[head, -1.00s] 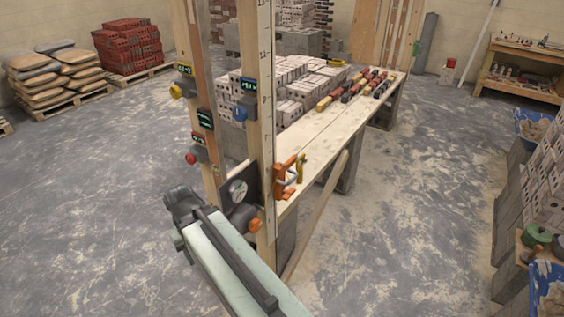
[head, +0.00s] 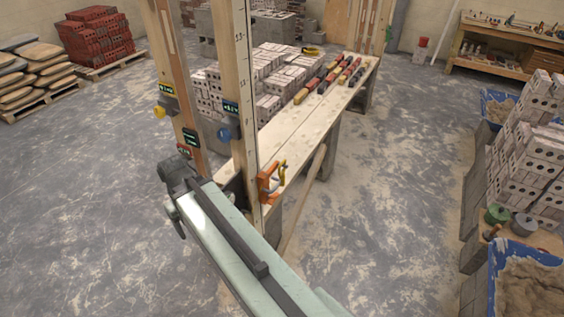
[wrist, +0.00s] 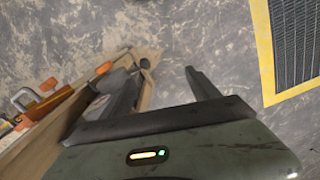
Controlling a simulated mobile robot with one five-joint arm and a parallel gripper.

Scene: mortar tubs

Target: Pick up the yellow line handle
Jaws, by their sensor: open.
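The yellow line handle (head: 159,112) is a small rounded knob below a lit green display on the left wooden post (head: 163,60) in the head view. My gripper (head: 176,172) is at the end of my pale green arm, lower than the handle and slightly right of it in the picture, and apart from it. In the wrist view my gripper (wrist: 157,78) has its two dark fingers spread, with nothing held between them. I cannot make out the yellow handle in the wrist view.
A blue handle (head: 223,134) is on the right post (head: 240,60). An orange clamp (head: 266,184) is at the near end of the plank bench (head: 300,125). Brick stacks and a tub (head: 520,280) stand right. Open floor (head: 80,200) lies left.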

